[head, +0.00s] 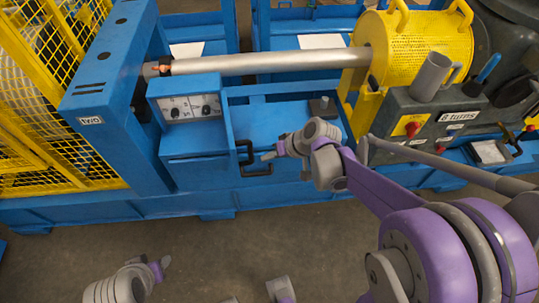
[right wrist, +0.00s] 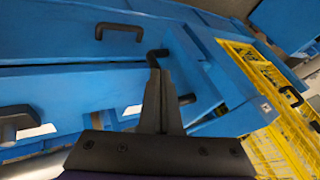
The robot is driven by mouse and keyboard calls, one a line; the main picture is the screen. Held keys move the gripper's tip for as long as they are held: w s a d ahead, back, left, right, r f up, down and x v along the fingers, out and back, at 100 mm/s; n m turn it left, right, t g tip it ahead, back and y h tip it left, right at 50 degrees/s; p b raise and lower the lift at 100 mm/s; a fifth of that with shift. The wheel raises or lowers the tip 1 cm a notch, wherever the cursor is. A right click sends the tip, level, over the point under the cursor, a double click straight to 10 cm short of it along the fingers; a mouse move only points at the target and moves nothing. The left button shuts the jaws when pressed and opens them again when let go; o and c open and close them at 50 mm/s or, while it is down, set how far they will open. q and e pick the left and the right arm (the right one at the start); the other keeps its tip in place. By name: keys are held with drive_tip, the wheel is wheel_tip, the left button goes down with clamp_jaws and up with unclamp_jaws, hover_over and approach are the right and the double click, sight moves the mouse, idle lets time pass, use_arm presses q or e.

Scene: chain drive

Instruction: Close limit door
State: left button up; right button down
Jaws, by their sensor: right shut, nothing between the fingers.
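A blue box with a dial panel (head: 190,107) stands at the front of the blue machine in the head view. Below the panel is a plain blue front (head: 198,172); I cannot tell for sure which panel is the limit door or how far it stands open. A black handle (head: 245,156) sticks out at the box's right side. My right gripper (head: 267,156) is shut and empty, just right of this handle. My left gripper (head: 163,264) is low at left, away from the machine.
A yellow mesh guard (head: 60,90) stands at left. A metal shaft (head: 260,62) runs to a yellow perforated drum (head: 415,45). A grey cabinet (head: 430,125) with a red switch stands at right. Bare floor (head: 220,250) lies in front.

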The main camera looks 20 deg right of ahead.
drive_tip(key=w+a+f, duration=0.3)
drive_tip(key=a+f, duration=0.1)
drive_tip(key=a, duration=0.2)
drive_tip(key=shift+f, duration=0.15)
drive_tip(key=shift+w+a, duration=0.1)
drive_tip(key=shift+a, duration=0.15)
